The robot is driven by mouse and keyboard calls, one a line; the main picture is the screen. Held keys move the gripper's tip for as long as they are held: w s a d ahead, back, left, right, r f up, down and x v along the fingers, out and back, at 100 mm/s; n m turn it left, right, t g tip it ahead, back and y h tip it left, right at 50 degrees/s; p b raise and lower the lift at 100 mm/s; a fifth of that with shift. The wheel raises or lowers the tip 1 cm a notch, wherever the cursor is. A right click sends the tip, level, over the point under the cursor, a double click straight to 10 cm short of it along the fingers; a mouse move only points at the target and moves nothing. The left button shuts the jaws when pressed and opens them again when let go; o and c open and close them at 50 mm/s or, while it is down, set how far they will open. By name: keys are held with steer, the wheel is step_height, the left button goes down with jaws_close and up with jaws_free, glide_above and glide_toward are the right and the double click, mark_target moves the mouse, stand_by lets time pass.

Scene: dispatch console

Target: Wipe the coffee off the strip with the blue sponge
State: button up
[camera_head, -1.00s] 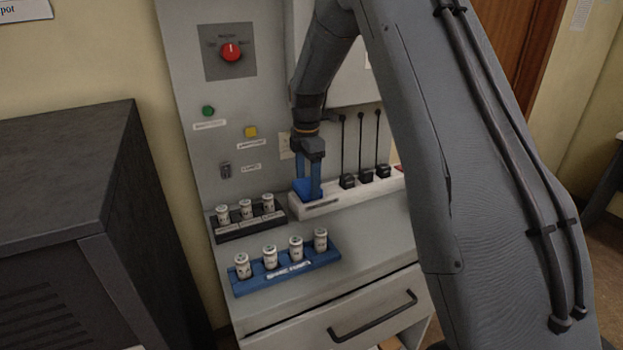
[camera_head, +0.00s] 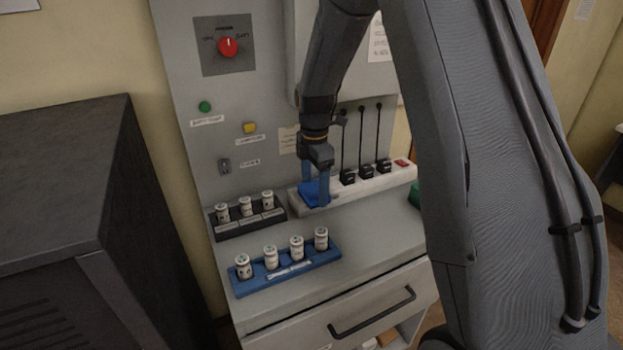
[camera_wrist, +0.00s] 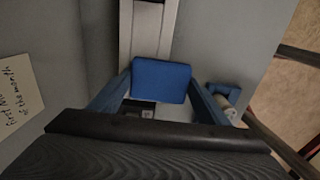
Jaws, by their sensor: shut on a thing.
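The blue sponge (camera_head: 311,194) is between the fingers of my gripper (camera_head: 316,190), which is shut on it. In the wrist view the sponge (camera_wrist: 161,81) sits between the two blue fingers and lies over the pale strip (camera_wrist: 140,30). In the head view the strip (camera_head: 398,181) is a long white power strip on the console ledge, with black plugs in it and a red switch at its right end. The sponge is at the strip's left part and seems to touch its top. No coffee is visible; the sponge and fingers hide part of the strip.
Black plugs (camera_head: 366,171) with upright cords stand just right of my gripper. A black rack (camera_head: 249,225) and a blue rack (camera_head: 289,273) hold white jars in front and to the left. A green object (camera_head: 414,195) is partly hidden behind my arm.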

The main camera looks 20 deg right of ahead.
steer(key=shift+s, duration=0.4)
steer(key=shift+d, duration=0.1)
steer(key=shift+w+r+p, duration=0.15)
steer(key=shift+r+p, duration=1.9)
steer(key=shift+r, duration=1.05)
steer(key=shift+r, duration=0.3)
step_height(320, 180, up, 2)
steer(key=shift+r+p, duration=0.2)
steer(key=shift+p, duration=0.15)
steer(key=shift+f, duration=0.15)
